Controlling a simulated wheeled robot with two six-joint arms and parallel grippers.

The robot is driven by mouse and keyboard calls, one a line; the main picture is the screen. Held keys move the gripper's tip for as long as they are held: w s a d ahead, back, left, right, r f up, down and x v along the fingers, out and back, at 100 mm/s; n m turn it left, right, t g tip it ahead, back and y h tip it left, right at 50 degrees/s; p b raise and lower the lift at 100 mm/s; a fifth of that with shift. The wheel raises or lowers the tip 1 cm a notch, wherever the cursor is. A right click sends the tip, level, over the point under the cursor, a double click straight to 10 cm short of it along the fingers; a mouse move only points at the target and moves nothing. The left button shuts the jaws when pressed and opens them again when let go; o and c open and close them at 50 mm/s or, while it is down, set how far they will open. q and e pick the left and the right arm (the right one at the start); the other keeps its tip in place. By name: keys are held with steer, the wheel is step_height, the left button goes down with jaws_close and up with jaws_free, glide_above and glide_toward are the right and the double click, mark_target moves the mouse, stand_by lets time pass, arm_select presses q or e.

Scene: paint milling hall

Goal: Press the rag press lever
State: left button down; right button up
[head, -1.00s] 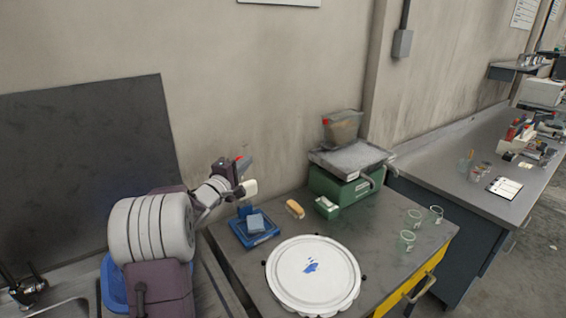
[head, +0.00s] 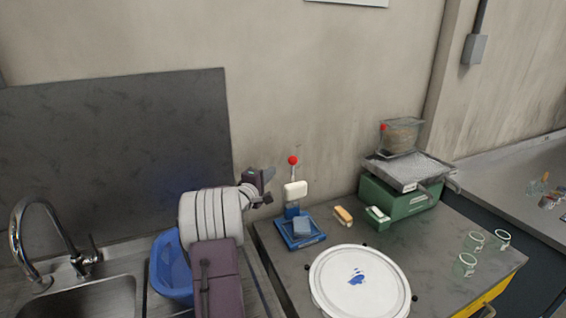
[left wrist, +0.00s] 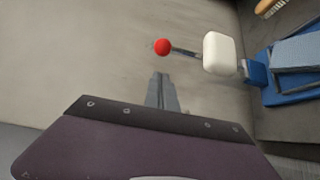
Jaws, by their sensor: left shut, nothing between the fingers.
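The rag press has a blue base (head: 300,240) with a grey-blue pad on it. A white block (head: 295,189) stands above its back, and an upright lever ends in a red knob (head: 293,160). My left gripper (head: 270,172) is shut and empty, just left of the knob and apart from it in the head view. In the left wrist view, the shut fingers (left wrist: 162,88) point up the picture; the red knob (left wrist: 162,46) is beyond their tips, with the white block (left wrist: 221,54) to the right. My right gripper is not in view.
A white round lid (head: 358,285) lies in front of the press. A wooden-backed brush (head: 343,215), a green machine (head: 395,202) and several glass cups (head: 465,265) are to the right. A sink (head: 90,300) and blue bucket (head: 170,268) are left. The wall rises behind.

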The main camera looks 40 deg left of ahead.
arm_select(q)
steer(key=p+x, duration=0.4)
steer(key=x, duration=0.5)
steer(key=shift+w, duration=0.4)
steer(key=shift+w, duration=0.1)
